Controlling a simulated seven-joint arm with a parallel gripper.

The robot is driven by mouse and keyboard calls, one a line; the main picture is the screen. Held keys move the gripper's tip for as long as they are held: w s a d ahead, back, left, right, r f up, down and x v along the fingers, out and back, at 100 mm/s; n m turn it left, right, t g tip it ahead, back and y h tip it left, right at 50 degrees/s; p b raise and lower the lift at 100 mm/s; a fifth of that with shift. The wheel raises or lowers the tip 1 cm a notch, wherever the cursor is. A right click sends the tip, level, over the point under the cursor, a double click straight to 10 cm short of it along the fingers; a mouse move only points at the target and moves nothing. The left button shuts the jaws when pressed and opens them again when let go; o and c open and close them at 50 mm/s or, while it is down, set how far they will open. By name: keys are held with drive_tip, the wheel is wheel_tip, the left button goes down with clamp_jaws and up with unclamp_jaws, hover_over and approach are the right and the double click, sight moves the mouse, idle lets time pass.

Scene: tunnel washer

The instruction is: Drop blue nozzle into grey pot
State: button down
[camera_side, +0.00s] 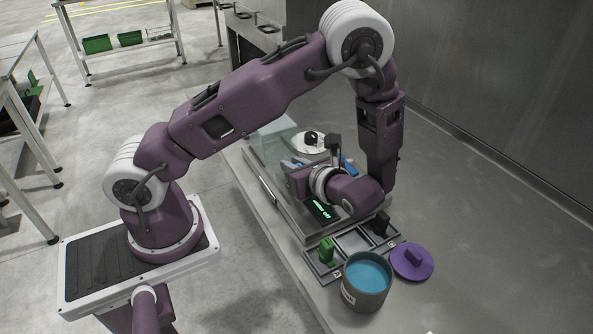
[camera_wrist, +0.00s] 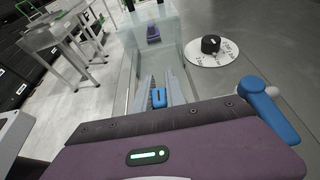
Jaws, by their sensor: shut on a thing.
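My gripper (camera_wrist: 160,88) is shut on a small blue piece, the blue nozzle (camera_wrist: 159,97), which shows between the two grey fingers in the wrist view. In the side view my gripper (camera_side: 292,164) is level above the machine and points left, toward the clear box. The nozzle cannot be made out clearly there. The grey pot (camera_side: 364,297) stands upright and open at the front, with blue liquid inside and a label on its side. It is well to the right of and nearer than my fingers. The pot is not visible in the wrist view.
A sectioned tray holds a green piece (camera_side: 327,250) and a black piece (camera_side: 380,224) beside the pot. A purple lid (camera_side: 412,262) lies right of the pot. The clear box (camera_wrist: 133,34), a white disc with black knob (camera_wrist: 210,50) and a blue lever (camera_wrist: 268,112) surround the fingers.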

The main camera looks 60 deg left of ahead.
wheel_tip(320, 180, up, 10)
idle(0.3)
drive_tip(key=shift+f, duration=0.1)
drive_tip(key=s+d+f+n+g+h, duration=0.3)
drive_tip(key=s+d+n+g+h, duration=0.5)
drive_tip(key=s+d+n+g, duration=0.55)
drive_tip(key=w+d+r+n+t+h, duration=0.25)
drive_tip(key=w+d+n+h, duration=0.25)
drive_tip(key=d+n+h, duration=0.4)
drive_tip(key=w+d+r+n+t+h, duration=0.1)
drive_tip(key=w+d+r+n+h, duration=0.4)
drive_tip(key=d, duration=0.6)
wheel_tip(320, 180, down, 7)
drive_tip(key=shift+s+t+h, duration=0.3)
drive_tip(key=shift+s+h, duration=0.1)
drive_tip(key=shift+s, duration=0.05)
